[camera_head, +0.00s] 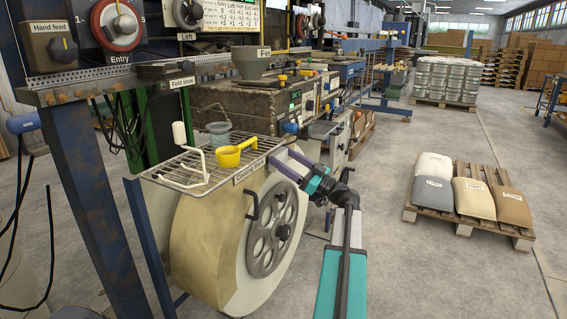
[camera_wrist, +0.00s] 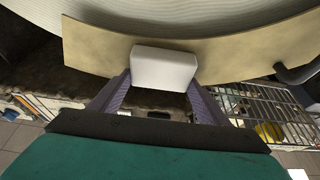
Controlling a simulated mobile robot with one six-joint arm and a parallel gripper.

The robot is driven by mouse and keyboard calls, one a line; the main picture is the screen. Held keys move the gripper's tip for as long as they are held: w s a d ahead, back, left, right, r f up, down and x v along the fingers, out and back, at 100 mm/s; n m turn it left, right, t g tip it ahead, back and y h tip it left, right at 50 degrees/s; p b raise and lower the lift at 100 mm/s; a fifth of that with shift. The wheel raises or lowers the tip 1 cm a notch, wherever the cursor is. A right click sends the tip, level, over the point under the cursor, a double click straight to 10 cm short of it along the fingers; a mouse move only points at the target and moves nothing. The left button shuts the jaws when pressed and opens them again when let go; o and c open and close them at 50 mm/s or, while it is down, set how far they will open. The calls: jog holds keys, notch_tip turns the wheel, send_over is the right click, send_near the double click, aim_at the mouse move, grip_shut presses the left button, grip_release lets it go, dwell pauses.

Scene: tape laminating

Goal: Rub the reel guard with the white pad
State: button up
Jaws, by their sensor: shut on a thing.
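My gripper (camera_wrist: 164,82) is shut on the white pad (camera_wrist: 165,68), a small block held between its two purple fingers. In the wrist view the pad overlaps the tan curved band of the reel guard (camera_wrist: 95,45); I cannot tell whether they touch. In the head view the tan curved surface of the guard (camera_head: 197,240) wraps the big reel with its grey spoked hub (camera_head: 272,235). My gripper (camera_head: 284,160) is over the reel's upper right side, beside the wire rack.
The wire rack (camera_head: 185,170) above the reel holds a yellow ladle (camera_head: 235,152), a grey cup (camera_head: 219,133) and a white roller (camera_head: 180,134). A black handle (camera_head: 253,205) sticks out by the hub. A pallet with sacks (camera_head: 471,193) stands right; floor between is clear.

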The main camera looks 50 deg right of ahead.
jog(key=shift+w+f+b, duration=0.1)
jog(key=shift+b, duration=0.5)
dwell(0.3)
jog(key=shift+s+a+f+b, duration=0.1)
jog(key=shift+s+a+b, duration=0.15)
jog(key=shift+a, duration=0.2)
jog(key=shift+s+a+b, duration=0.2)
jog(key=shift+a+b, duration=0.2)
jog(key=shift+a, duration=0.25)
jog(key=shift+s+a+b, duration=0.15)
jog(key=shift+a+b, duration=0.25)
jog(key=shift+a, duration=0.2)
jog(key=shift+s+a+b, duration=0.15)
jog(key=shift+a+b, duration=0.35)
jog(key=shift+a, duration=0.35)
jog(key=shift+s+a+b, duration=0.1)
jog(key=shift+a+b, duration=0.35)
jog(key=shift+a, duration=0.4)
jog(key=shift+s, duration=0.1)
